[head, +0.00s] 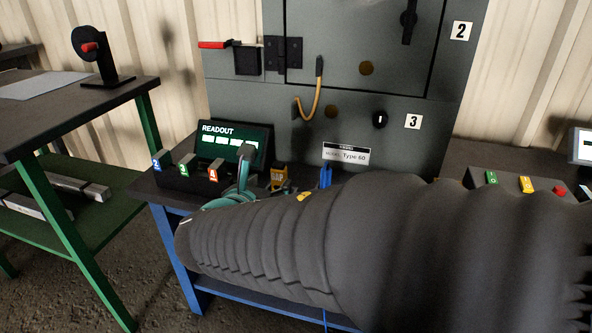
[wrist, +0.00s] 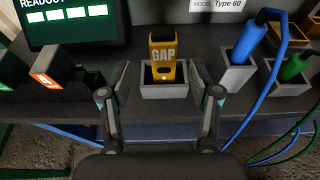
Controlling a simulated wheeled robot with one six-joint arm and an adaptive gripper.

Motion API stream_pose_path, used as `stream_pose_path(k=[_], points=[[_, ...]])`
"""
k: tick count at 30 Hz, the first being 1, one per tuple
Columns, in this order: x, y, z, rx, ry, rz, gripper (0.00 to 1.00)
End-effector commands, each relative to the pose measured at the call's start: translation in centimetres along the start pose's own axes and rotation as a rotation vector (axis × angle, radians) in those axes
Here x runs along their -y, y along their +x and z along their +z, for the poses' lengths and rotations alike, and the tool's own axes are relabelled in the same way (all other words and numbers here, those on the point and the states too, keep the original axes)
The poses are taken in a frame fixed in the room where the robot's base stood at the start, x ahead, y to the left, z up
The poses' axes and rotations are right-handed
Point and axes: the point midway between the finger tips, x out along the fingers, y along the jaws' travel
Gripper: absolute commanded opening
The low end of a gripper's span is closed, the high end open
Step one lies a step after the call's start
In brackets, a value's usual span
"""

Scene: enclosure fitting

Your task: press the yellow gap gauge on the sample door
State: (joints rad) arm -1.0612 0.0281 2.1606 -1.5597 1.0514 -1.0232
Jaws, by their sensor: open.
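The yellow gap gauge (wrist: 166,58), marked GAP, stands upright in a grey holder (wrist: 152,91) on the bench in the wrist view. In the head view the gauge (head: 279,176) shows small behind my arm. My gripper (wrist: 162,88) is open, its two fingers on either side of the gauge and holder; I cannot tell whether they touch. In the head view my arm's dark sleeve covers most of the gripper. The sample door (head: 365,45) is a grey panel on the cabinet behind the bench, with a hinge at its left and a dark handle at its upper right.
A readout box (head: 232,140) with numbered blocks stands left of the gauge. A blue-handled tool (wrist: 246,45) in a grey holder and a green one (wrist: 295,66) stand at the right, with cables trailing. A yellow cable (head: 316,98) hangs by the door. A side table (head: 75,105) stands at left.

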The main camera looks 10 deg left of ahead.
Motion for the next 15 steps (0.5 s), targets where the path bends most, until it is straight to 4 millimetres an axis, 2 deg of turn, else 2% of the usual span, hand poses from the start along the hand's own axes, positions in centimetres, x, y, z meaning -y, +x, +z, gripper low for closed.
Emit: stream_pose_path(k=[5, 15], points=[[0.1, 0.9, 0.0, 0.0, 0.0, 0.0, 0.62], [0.5, 5.2, 0.0, -0.001, 0.001, -0.002, 0.62]])
